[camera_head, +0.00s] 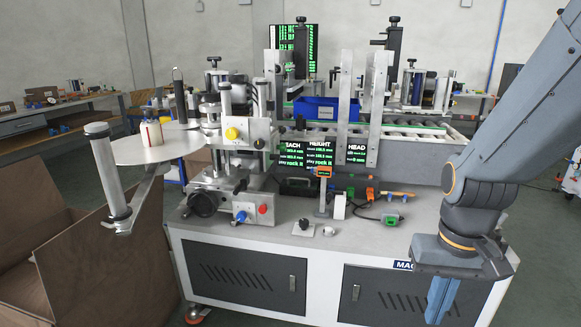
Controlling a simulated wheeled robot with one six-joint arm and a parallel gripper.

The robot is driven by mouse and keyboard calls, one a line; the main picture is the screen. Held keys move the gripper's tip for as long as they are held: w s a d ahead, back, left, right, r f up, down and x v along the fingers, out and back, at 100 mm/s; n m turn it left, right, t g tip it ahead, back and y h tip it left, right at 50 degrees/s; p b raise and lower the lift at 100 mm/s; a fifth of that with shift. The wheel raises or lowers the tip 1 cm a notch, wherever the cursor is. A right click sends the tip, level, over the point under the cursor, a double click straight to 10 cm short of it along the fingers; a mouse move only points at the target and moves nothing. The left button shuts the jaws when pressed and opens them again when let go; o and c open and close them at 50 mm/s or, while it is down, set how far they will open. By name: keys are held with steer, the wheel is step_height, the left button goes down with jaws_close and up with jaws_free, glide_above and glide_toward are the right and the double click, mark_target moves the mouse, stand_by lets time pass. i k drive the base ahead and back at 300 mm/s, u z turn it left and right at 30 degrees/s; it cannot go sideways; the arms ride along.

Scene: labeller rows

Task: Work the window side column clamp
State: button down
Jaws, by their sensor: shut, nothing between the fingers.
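A labelling machine (215,175) stands on the left of the bench, with upright metal columns (226,103) and a block with a yellow knob (232,133). Small clamp levers and knobs sit around the columns, too small to tell apart. No window shows, so I cannot tell which column clamp is the window side one. My gripper (438,300) hangs at the lower right, in front of the bench's right end, pointing down. Its fingers are together and empty. It is well apart from the labelling machine and touches nothing that I can see.
The bench top (270,240) has a bare strip along its front. A label reel disc (158,147) overhangs left, above a large open carton (90,240).

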mark_target(275, 157)
steer(key=z, duration=0.3)
steer(key=i, duration=1.05)
steer(key=u, duration=0.6)
